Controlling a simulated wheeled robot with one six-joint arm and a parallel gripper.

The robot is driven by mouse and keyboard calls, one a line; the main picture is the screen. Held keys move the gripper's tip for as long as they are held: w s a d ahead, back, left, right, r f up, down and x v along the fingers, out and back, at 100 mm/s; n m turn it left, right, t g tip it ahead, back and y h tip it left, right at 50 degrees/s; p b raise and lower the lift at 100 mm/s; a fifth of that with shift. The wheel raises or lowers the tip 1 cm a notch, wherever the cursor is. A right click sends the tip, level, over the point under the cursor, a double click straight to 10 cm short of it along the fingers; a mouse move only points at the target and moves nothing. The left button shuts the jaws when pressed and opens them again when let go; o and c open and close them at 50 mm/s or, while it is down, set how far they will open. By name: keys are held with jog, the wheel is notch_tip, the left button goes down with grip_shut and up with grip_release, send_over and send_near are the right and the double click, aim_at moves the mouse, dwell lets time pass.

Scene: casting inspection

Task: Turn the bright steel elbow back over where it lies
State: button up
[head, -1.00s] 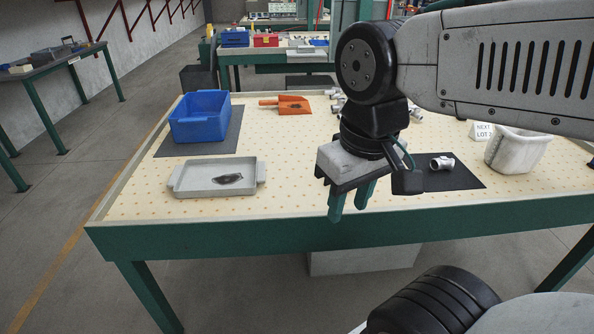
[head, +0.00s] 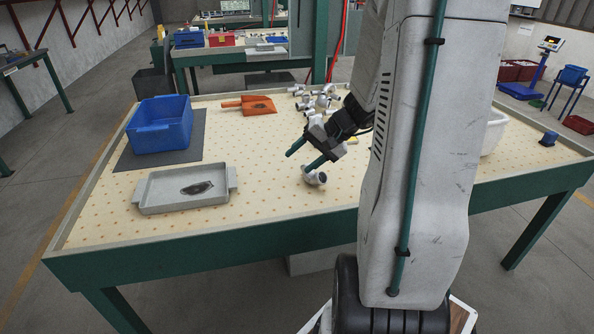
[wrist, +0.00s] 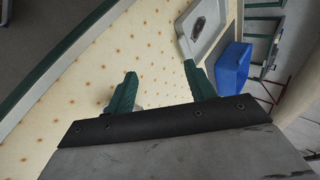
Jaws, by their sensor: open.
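A bright steel pipe fitting (head: 316,178), which looks like the elbow, lies on the dotted tabletop close below my gripper. My gripper (head: 299,160) is open and tilted, its green fingers pointing down and left. The lower finger is just above the fitting; I cannot tell whether they touch. In the wrist view my gripper (wrist: 159,70) shows two fingers apart with only tabletop between the tips. A small grey bit shows beside the left finger there, mostly hidden. The fitting's exact pose is too small to tell.
A grey tray (head: 153,208) with a dark piece in it stands at front left. A blue bin (head: 160,127) stands on a dark mat behind it. An orange scoop (head: 258,105) and several fittings (head: 322,98) lie farther back. A white tub (head: 493,132) is partly behind my arm.

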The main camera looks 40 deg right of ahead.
aim_at(323, 177)
jog(key=s+d+f+m+h, duration=0.1)
jog(key=d+f, duration=0.2)
jog(key=d, duration=0.1)
jog(key=s+d+f+m+t, duration=0.1)
jog(key=d+f+m, duration=0.1)
jog(key=d, duration=0.3)
jog(key=s+d+f+m+t+h, duration=0.1)
jog(key=s+d+f, duration=0.1)
jog(key=d+f, duration=0.2)
jog(key=shift+d+m+h, duration=0.15)
jog(key=shift+m+h, duration=0.15)
jog(key=x, duration=0.7)
jog(key=shift+w+r, duration=0.1)
jog(key=shift+w, duration=0.35)
grip_shut()
jog(key=shift+r, duration=0.1)
